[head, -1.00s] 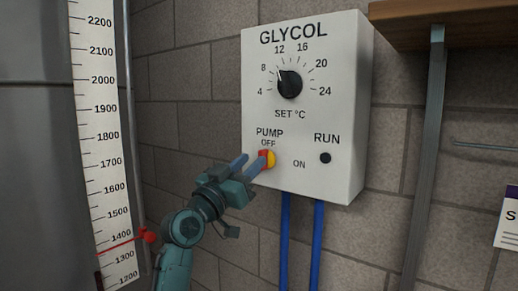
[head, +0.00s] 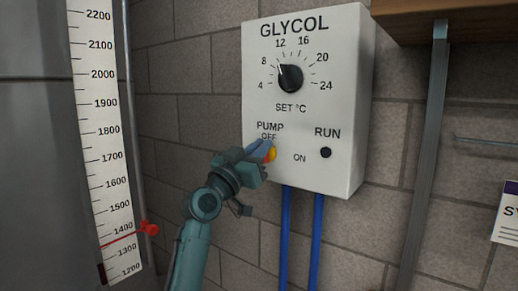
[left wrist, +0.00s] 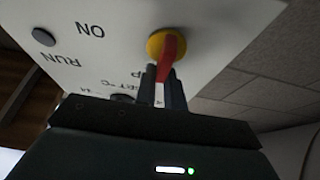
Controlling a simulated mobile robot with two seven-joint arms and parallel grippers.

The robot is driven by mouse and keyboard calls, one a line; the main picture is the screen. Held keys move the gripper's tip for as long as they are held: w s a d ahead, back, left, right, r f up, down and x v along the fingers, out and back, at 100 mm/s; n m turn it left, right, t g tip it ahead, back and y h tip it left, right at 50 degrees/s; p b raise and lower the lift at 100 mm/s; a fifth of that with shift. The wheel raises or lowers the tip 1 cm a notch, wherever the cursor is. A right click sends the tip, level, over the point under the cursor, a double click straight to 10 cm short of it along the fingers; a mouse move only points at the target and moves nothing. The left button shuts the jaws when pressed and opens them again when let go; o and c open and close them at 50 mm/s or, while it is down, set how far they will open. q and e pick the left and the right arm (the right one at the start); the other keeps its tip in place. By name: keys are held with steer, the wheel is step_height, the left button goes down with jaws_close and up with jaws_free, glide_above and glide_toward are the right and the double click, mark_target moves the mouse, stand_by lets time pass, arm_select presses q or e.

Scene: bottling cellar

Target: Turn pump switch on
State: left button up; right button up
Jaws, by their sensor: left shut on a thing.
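The pump switch is a yellow round knob (head: 272,155) with a red lever, low on the white GLYCOL panel (head: 335,100). In the left wrist view, which shows the panel upside down, the red lever (left wrist: 168,58) runs from the yellow knob (left wrist: 158,45) towards my fingers, on the side of the PUMP and OFF lettering. The ON label (head: 299,158) is to the knob's right. My left gripper (head: 258,151) is shut on the lever; its fingers (left wrist: 163,85) hide the lever's end. The RUN lamp (head: 326,153) is dark. My right gripper is not in view.
A temperature dial (head: 290,78) sits above the switch. Blue pipes (head: 286,235) run down below the panel. A shelf bracket (head: 428,150) stands to the right. A tank scale (head: 105,140) with a red marker (head: 149,228) is at left.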

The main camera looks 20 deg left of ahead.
arm_select(q)
jaws_close()
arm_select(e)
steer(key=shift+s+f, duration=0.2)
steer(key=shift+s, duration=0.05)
